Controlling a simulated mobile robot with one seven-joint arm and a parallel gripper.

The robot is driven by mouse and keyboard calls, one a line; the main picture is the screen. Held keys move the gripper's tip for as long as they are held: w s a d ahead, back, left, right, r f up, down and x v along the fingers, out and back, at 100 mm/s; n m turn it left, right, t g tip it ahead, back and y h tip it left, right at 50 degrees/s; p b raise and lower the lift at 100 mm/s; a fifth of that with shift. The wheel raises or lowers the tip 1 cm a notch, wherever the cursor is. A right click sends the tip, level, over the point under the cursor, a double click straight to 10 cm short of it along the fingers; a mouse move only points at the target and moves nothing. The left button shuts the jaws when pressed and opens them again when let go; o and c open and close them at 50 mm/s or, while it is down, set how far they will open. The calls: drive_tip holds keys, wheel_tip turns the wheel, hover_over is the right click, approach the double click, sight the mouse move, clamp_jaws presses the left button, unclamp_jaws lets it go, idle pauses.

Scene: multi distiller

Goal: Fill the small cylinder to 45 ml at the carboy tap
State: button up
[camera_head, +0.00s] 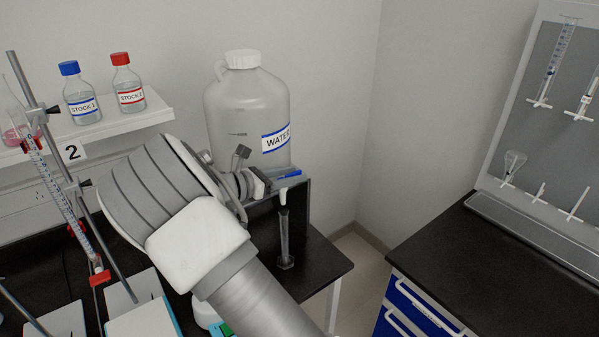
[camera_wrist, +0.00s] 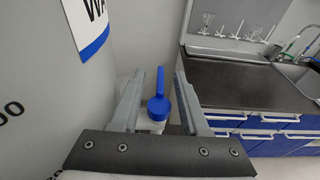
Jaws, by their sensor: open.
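The carboy (camera_head: 245,105), labelled WATER, stands on a dark stand. It fills the left of the wrist view (camera_wrist: 45,110). Its tap has a blue lever (camera_head: 289,173), which also shows in the wrist view (camera_wrist: 157,100), pointing away from me. The small clear cylinder (camera_head: 285,240) stands upright on the black bench below the tap spout. Its liquid level is too small to read. My gripper (camera_wrist: 160,85) is open, with one finger on each side of the blue lever and gaps between. In the head view my arm hides most of the gripper.
A shelf (camera_head: 120,122) on the left holds two stock bottles (camera_head: 82,95). A burette stand (camera_head: 60,160) is at the left, beside my arm. Another black counter (camera_head: 480,270) and a pegboard with glassware (camera_head: 545,110) are on the right, across a gap.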

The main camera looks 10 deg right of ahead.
drive_tip(key=shift+x, duration=1.4)
drive_tip(key=shift+c, duration=0.2)
clamp_jaws()
